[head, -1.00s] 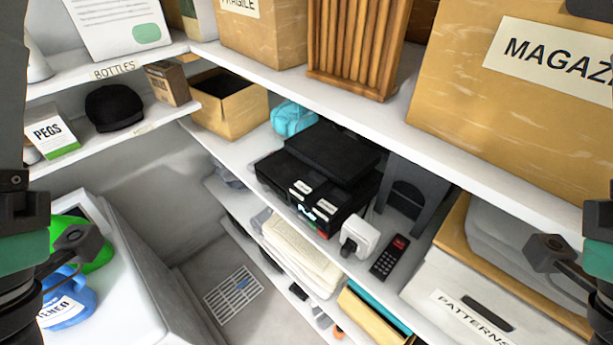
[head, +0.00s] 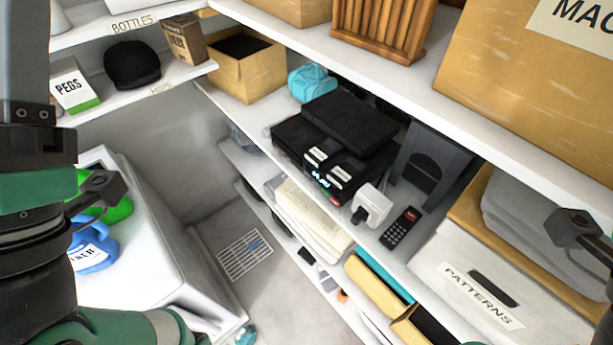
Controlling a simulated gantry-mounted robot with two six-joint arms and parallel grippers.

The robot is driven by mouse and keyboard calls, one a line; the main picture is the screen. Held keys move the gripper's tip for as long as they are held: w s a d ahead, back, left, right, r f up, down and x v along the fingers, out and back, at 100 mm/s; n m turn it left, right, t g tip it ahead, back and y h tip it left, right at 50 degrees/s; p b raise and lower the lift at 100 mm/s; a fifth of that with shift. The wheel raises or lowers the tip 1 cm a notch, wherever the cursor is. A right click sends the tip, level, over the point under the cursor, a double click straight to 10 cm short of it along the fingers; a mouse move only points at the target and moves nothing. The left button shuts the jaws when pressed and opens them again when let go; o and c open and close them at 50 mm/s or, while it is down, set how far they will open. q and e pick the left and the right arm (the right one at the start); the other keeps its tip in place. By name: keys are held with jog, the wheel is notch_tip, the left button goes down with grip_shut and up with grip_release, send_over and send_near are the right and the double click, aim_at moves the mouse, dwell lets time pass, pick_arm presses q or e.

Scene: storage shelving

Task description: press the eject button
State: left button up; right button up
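A black video-deck-like device (head: 290,140) sits on the middle shelf, with a second black box (head: 350,120) on top of it. Its front carries two small white labels, a small glowing display (head: 321,181) and a small red spot near its lower right end. The eject button is too small to pick out. The fingertips of both grippers are out of the picture.
A white plug adapter (head: 371,206) and a black remote (head: 400,228) lie just right of the device. A teal bag (head: 311,82) is behind it at left. The upper shelf (head: 420,92) overhangs this space. A white appliance (head: 150,240) stands at lower left; the floor between is mostly open.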

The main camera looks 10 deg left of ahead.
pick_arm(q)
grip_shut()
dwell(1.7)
